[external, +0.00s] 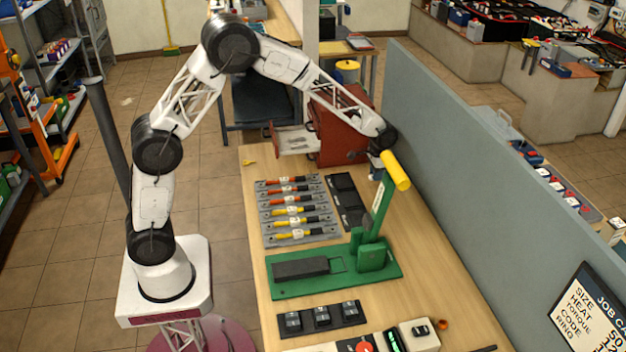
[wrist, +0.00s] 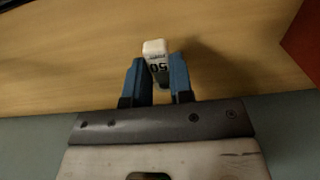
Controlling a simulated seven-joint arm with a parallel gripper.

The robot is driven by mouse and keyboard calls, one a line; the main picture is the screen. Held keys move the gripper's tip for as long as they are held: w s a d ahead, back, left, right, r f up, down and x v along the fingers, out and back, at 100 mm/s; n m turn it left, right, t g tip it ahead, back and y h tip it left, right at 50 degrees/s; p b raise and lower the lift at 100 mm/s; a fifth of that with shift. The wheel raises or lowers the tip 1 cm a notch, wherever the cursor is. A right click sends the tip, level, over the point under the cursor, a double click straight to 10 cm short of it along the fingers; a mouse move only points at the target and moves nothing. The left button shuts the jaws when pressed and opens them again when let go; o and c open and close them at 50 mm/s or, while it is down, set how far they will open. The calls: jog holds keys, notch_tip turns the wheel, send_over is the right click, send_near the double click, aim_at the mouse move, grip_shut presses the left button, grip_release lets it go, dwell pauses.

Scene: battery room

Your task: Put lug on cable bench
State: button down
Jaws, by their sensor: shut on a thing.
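My gripper (external: 378,170) is over the far right of the wooden bench (external: 420,270), close to the grey partition and partly hidden behind the green press's yellow handle (external: 396,171). In the wrist view its blue fingers (wrist: 157,82) are shut on a small white-and-grey piece (wrist: 155,48) marked 50. This may be the lug; its shape is too small to be sure. Bare bench wood (wrist: 80,60) shows behind it, and I cannot tell whether the piece touches the wood.
A red cabinet (external: 340,128) with an open drawer (external: 295,140) stands at the bench's far end. The green press (external: 375,255), a cable rack (external: 297,208) and a dark tray (external: 348,203) lie nearer. The grey partition (external: 470,170) borders the right side.

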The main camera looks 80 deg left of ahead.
aim_at(375, 186)
jog(key=shift+f, duration=1.75)
jog(key=shift+f, duration=0.15)
jog(key=c, duration=1)
grip_release()
jog(key=shift+r, duration=0.2)
notch_tip(375, 186, up, 12)
jog(key=shift+f, duration=0.1)
jog(key=shift+s, duration=0.1)
